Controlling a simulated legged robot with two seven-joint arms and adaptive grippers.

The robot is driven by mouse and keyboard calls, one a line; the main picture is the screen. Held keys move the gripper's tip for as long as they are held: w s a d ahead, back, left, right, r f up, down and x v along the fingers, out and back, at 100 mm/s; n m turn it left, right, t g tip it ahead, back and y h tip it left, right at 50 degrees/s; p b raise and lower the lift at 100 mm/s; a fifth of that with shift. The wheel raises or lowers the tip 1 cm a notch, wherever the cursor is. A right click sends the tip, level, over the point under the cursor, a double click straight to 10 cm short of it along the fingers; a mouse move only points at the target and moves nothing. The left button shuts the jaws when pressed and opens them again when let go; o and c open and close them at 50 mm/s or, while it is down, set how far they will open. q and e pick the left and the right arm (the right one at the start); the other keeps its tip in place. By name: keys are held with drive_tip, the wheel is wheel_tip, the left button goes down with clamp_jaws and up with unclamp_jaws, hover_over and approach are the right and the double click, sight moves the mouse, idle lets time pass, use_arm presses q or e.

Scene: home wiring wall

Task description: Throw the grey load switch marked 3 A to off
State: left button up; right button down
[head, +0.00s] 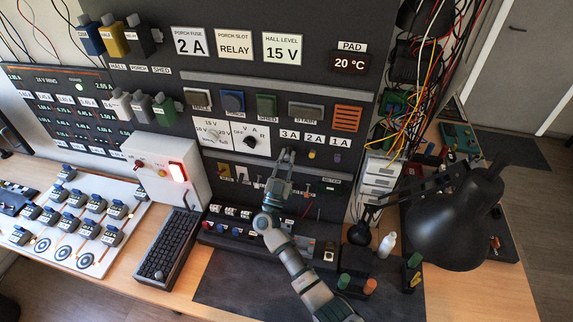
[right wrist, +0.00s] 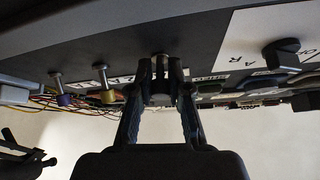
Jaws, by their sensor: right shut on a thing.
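The labels 3 A (head: 290,135), 2 A (head: 314,139) and 1 A (head: 335,142) sit in a row on the dark wall panel. My right gripper (head: 286,155) is just below the 3 A label and covers that switch in the head view. In the right wrist view, my right gripper (right wrist: 160,82) is shut on the grey load switch (right wrist: 160,98), with one finger on each side of its lever. The yellow-tipped switch (head: 311,155) and the purple-tipped switch (head: 337,157) stand apart beside it. I cannot tell which way the grey lever is thrown. My left gripper is not in view.
A rotary selector (head: 250,141) is left of the gripper, and an orange vent (head: 347,118) is at upper right. Loose wires (head: 410,90) hang right of the panel. A black lamp (head: 455,215) stands on the desk at right. A keyboard (head: 166,248) lies at left.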

drive_tip(key=shift+f, duration=0.2)
idle(0.3)
drive_tip(key=c, duration=1.3)
unclamp_jaws()
drive_tip(key=shift+o, duration=1)
drive_tip(key=shift+s+a+r, duration=0.15)
drive_tip(key=shift+s+r, duration=0.05)
drive_tip(key=shift+a+f, duration=0.1)
drive_tip(key=shift+f, duration=0.1)
drive_tip(key=v, duration=1.1)
drive_tip(key=shift+s+a+f, duration=0.2)
drive_tip(key=shift+f, duration=0.1)
drive_tip(key=shift+f, duration=0.1)
